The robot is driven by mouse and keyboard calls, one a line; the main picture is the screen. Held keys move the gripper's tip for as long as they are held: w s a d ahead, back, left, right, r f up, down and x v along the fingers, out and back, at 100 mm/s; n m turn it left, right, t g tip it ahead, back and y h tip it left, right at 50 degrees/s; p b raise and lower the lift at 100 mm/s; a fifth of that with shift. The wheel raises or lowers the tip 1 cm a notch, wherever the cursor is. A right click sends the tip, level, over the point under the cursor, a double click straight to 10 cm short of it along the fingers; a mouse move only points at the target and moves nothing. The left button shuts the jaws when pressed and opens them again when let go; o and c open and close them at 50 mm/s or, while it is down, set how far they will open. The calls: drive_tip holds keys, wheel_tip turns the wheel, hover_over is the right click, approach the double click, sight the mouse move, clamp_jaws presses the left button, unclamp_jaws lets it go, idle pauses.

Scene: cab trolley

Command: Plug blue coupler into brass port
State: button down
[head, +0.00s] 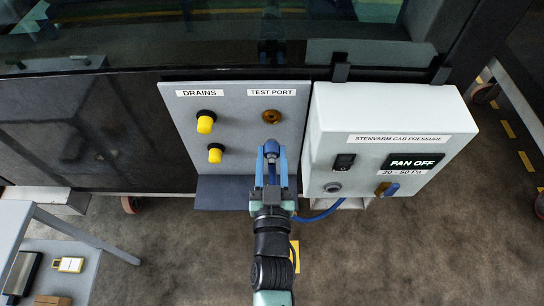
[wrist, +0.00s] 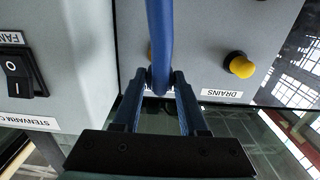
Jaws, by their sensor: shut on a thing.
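The brass port (head: 271,116) is a round brass fitting on the grey panel under the TEST PORT label. In the wrist view the port is hidden. My gripper (head: 271,158) is shut on the blue coupler (head: 271,146) just below the port in the head view. The coupler looks apart from the port, but the depth gap cannot be told. In the wrist view my gripper (wrist: 160,82) holds the coupler's end, and the blue hose (wrist: 160,40) runs up from it across the picture.
Two yellow-capped drains (head: 205,123) sit left of the port. A white control box (head: 390,125) with a switch, a FAN OFF display and a brass fitting with a blue piece (head: 391,189) stands close on the right. A grey shelf (head: 222,193) juts below the panel.

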sight(272, 163)
drive_tip(key=shift+w+b, duration=0.35)
drive_tip(key=shift+w, duration=2.5)
drive_tip(key=shift+w, duration=0.5)
drive_tip(key=shift+c, duration=1.8)
unclamp_jaws()
drive_tip(key=shift+s, duration=0.1)
drive_tip(key=s+b, duration=0.1)
drive_tip(key=s, duration=1.1)
drive_tip(key=shift+s, duration=0.35)
drive_tip(key=o, duration=0.4)
drive_tip(key=shift+c, duration=0.2)
